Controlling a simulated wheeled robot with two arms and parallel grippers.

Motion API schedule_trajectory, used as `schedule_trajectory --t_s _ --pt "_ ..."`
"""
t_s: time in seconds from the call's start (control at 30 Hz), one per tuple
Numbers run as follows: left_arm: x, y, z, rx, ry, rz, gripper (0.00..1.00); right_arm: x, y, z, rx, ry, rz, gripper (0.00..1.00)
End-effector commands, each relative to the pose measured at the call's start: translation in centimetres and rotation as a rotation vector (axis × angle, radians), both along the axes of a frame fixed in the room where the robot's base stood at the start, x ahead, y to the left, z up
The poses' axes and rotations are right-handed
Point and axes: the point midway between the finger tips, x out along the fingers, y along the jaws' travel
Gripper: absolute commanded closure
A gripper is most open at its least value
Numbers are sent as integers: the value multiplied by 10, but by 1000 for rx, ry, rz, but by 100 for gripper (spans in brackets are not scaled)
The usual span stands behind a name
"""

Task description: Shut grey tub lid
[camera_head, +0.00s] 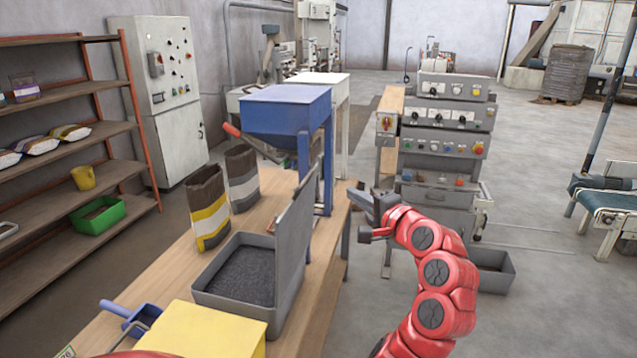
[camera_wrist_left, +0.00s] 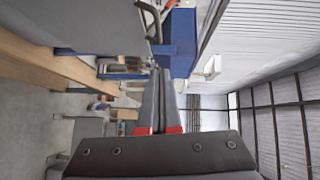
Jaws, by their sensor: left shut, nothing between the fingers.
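The grey tub (camera_head: 222,301) stands on the wooden table and holds dark pellets. Its grey lid (camera_head: 293,245) stands up, open, along the tub's right side. My left gripper (camera_head: 359,197) is shut and empty, to the right of the lid and apart from it in the head view. In the left wrist view its fingers (camera_wrist_left: 158,75) are together, with nothing between them. A broad grey surface at that view's upper left looks like the lid, but I cannot be sure. My right gripper is not in view.
The blue hopper (camera_head: 287,106) stands behind the lid on the table (camera_head: 275,190). Two bags (camera_head: 208,207) stand behind the tub. A yellow box (camera_head: 215,330) and a blue scoop (camera_head: 140,318) are in front. A control console (camera_head: 440,140) stands beyond my gripper.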

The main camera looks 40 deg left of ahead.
Motion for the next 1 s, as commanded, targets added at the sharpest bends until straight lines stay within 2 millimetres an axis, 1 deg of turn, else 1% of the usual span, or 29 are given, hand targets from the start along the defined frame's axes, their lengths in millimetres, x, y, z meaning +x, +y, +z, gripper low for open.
schedule_trajectory --t_s 0.17,0.4,0.47,0.5,0.63,0.73,1.0 --pt "9 31 0 -2 4 3 100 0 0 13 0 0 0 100" --pt "24 81 -3 -1 4 2 100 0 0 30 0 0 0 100" --pt "27 91 -5 -1 2 0 100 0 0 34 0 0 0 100" --pt "23 97 -4 2 2 -1 100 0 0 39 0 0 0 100" --pt "14 112 -6 4 -2 -3 100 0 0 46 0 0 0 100" --pt "10 118 -8 3 -1 -4 100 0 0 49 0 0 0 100" --pt "9 121 -11 2 -1 -6 100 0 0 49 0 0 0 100"
